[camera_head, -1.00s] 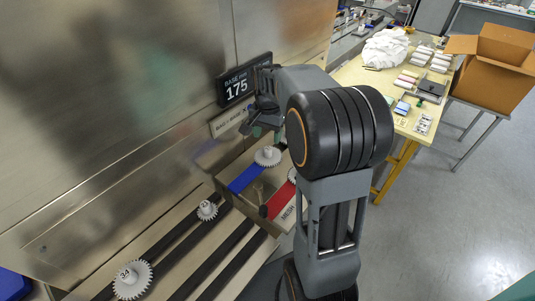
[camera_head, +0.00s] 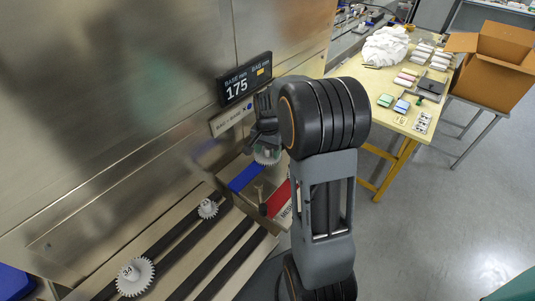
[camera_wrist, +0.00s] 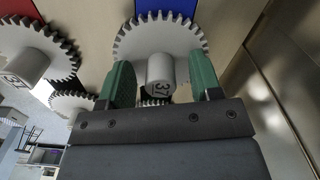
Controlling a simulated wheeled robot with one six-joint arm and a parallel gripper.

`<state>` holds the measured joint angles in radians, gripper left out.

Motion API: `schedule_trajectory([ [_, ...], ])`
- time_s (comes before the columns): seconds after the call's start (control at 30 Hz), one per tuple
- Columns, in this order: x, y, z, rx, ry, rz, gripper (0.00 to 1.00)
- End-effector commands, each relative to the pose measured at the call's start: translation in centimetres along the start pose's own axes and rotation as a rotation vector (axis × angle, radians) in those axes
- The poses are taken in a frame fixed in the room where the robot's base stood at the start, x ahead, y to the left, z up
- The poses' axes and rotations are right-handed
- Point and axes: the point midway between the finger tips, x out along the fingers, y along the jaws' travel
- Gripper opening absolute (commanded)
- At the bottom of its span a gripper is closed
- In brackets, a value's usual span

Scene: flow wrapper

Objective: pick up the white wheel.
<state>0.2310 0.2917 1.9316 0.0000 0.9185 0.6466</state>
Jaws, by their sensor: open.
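A white toothed wheel (camera_wrist: 160,45) with a round hub marked 37 sits at the blue strip, upper middle of the wrist view. Its hub lies between the two green fingertips of my open gripper (camera_wrist: 161,82), with a gap on each side. In the head view this wheel (camera_head: 267,157) shows only partly below my gripper (camera_head: 264,138), at the far end of the blue strip (camera_head: 246,177). A similar white wheel (camera_wrist: 30,58) stands at the red strip, left in the wrist view. Another white wheel (camera_wrist: 70,104) shows partly below it.
Two more white wheels, a small one (camera_head: 208,209) and a larger one (camera_head: 134,276), sit on the machine's dark rails. A steel wall with a display (camera_head: 244,80) rises close behind my gripper. A yellow-legged table (camera_head: 385,75) and a cardboard box (camera_head: 495,65) stand at right.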

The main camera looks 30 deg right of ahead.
Motion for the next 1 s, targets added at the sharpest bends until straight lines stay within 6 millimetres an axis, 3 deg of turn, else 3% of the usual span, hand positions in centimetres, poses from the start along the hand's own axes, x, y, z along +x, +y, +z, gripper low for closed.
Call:
schedule_trajectory([
  [0.07, -0.01, 0.00, 0.00, 0.000, 0.000, 0.000, 0.57],
  [0.6, -0.05, -0.02, -0.01, 0.000, 0.000, 0.000, 0.05],
  [1.0, -0.74, -0.07, -0.07, 0.000, 0.003, -0.002, 0.03],
])
